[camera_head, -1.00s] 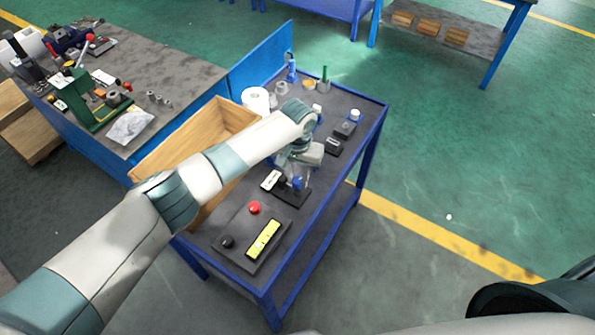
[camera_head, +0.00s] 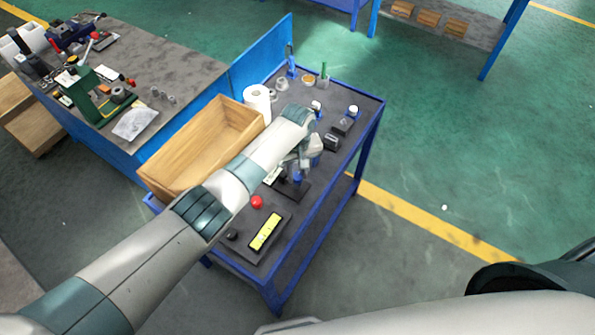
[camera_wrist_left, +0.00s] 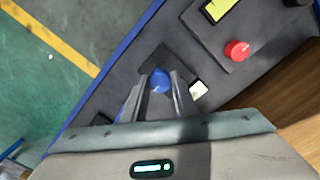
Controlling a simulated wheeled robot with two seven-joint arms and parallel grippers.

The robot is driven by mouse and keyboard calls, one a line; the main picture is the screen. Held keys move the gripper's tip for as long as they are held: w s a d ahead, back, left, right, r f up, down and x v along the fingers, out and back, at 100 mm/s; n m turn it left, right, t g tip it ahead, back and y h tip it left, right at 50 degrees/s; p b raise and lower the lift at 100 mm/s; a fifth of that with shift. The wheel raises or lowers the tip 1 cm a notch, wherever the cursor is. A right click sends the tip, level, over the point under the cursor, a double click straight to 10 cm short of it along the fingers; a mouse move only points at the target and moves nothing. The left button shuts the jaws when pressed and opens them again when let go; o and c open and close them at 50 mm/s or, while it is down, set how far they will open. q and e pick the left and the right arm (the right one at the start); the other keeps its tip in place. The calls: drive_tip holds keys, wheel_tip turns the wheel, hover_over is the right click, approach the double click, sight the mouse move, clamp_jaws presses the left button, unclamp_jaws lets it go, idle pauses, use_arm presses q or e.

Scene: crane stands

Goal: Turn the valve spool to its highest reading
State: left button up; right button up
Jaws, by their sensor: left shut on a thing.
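The valve spool shows as a blue knob (camera_head: 297,178) on a dark base plate (camera_head: 290,191) on the blue-framed cart. It also shows in the left wrist view, where the blue knob (camera_wrist_left: 160,79) sits between the fingers. My left gripper (camera_wrist_left: 159,84) reaches down over it from above and is shut on it, one finger on each side. In the head view my wrist and hand partly cover the spool. A small white card (camera_wrist_left: 198,90) lies beside the base; I cannot read any value on it. My right gripper is not in view.
A panel (camera_head: 260,238) with a red button (camera_head: 257,202), black knob and yellow strip is in front on the cart. An open wooden box (camera_head: 200,150) stands to the left under my arm. A white roll (camera_head: 257,102) and small black blocks (camera_head: 331,141) stand farther back.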

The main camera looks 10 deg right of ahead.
sight(297, 176)
use_arm(q)
drive_tip(key=shift+w+r, duration=0.1)
drive_tip(key=o, duration=1.1)
drive_tip(key=shift+c, duration=0.2)
wheel_tip(297, 176, up, 17)
drive_tip(key=b, duration=0.3)
drive_tip(key=shift+r, duration=0.2)
drive_tip(key=shift+f, duration=0.15)
